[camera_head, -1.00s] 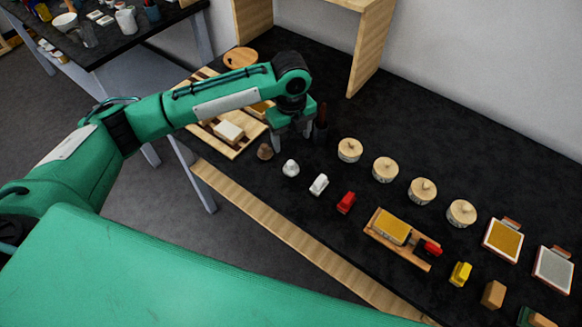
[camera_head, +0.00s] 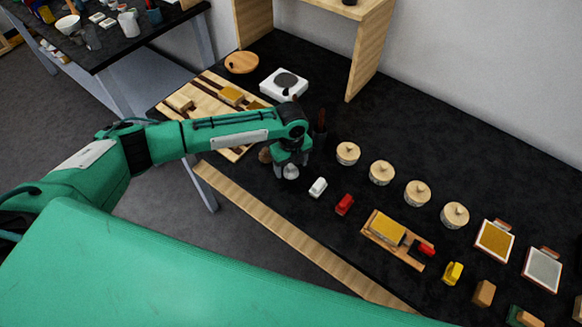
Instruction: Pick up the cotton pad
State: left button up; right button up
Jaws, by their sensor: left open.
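A small white rounded piece (camera_head: 291,172), which looks like the cotton pad, sits on the black tabletop near its front edge. My left gripper (camera_head: 290,170) is over it from above, open, with the fingers around the piece. I cannot tell whether they touch it. The gripper hides part of the piece. My right gripper is not in view.
A brown cone-shaped piece (camera_head: 265,155) is close left, partly hidden by my arm. A white piece (camera_head: 318,187) and a red piece (camera_head: 345,205) stand to the right. Lidded round pots (camera_head: 382,172) line up behind. A slatted wooden board (camera_head: 205,92) is back left.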

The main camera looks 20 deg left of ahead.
aim_at(291, 166)
pick_arm(q)
jog(key=shift+f, duration=0.9)
jog(key=shift+c, duration=0.4)
jog(key=c, duration=1)
jog(key=shift+o, duration=0.2)
jog(key=shift+r, duration=0.15)
jog(key=shift+w+r, duration=0.1)
jog(key=shift+r, duration=0.45)
notch_tip(291, 166, up, 19)
jog(key=b, duration=0.4)
jog(key=shift+b, duration=0.3)
jog(key=shift+f, duration=0.15)
